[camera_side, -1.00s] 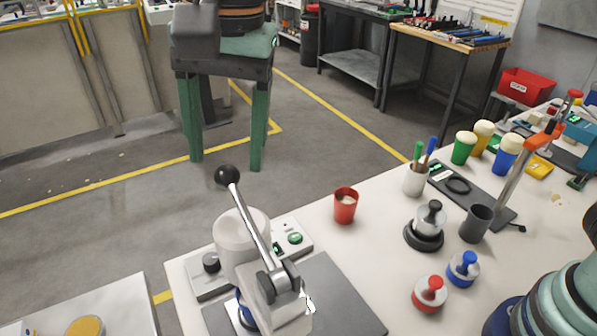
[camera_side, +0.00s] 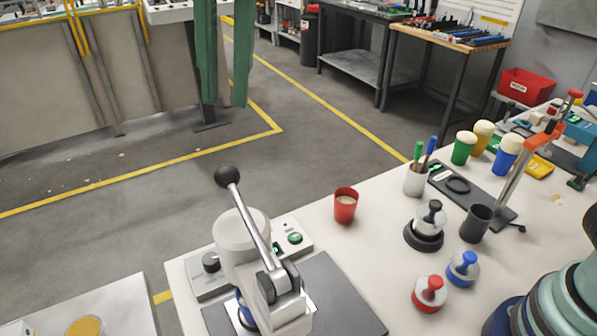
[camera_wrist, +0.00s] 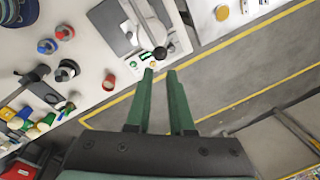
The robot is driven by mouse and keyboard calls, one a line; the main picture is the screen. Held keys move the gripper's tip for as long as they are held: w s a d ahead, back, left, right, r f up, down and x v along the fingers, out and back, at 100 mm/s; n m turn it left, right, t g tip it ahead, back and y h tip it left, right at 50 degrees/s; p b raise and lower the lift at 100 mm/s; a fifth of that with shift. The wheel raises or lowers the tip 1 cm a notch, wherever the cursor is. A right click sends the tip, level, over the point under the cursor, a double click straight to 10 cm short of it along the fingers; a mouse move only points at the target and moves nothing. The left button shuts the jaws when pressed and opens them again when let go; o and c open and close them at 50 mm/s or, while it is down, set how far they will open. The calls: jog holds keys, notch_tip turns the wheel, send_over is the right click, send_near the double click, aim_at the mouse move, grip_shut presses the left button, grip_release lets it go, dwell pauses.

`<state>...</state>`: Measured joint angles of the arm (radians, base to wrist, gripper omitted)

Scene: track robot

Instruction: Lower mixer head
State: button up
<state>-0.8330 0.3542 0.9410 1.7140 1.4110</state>
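The mixer (camera_side: 243,235) is a white, rounded machine on a dark grey plate at the bottom middle of the side view. A silver lever (camera_side: 250,225) slants up to the left from its grey pivot and ends in a black ball (camera_side: 227,176). The ball also shows in the wrist view (camera_wrist: 160,53), just past my fingertips. My gripper (camera_side: 225,104) has two green fingers, with a gap between them. They point down, above and apart from the ball in the side view. The wrist view shows the gripper (camera_wrist: 160,72) empty. The mixer's lower front is cut off by the picture edge.
A control box with a green button (camera_side: 295,238) stands behind the mixer. A red cup (camera_side: 345,206), a metal weight (camera_side: 430,222), a dark cup (camera_side: 476,223) and red (camera_side: 430,293) and blue (camera_side: 463,268) knobbed pieces stand to the right. Open floor lies beyond the table.

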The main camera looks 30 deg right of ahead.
jog(key=shift+s+d+r+n, duration=0.1)
jog(key=shift+s+r+n, duration=0.1)
jog(key=shift+n, duration=0.4)
grip_shut()
notch_tip(320, 180, up, 2)
jog(key=s+d+n+t+y, duration=0.1)
jog(key=s+d+n, duration=0.15)
jog(key=n, duration=0.85)
jog(key=n+t+y, duration=0.1)
jog(key=n+y, duration=0.1)
jog(key=n, duration=1.1)
send_over(233, 176)
jog(key=s+d, duration=0.2)
jog(key=s, duration=0.2)
notch_tip(233, 176, down, 8)
jog(key=shift+w+a+f, duration=0.2)
jog(key=shift+w+f, duration=0.2)
jog(key=shift+w, duration=0.15)
jog(key=shift+w+a+f, duration=0.2)
jog(key=shift+w+f, duration=0.15)
jog(key=shift+w, duration=0.15)
jog(key=shift+w+a+f, duration=0.15)
jog(key=shift+w+f, duration=0.3)
jog(key=shift+f, duration=0.1)
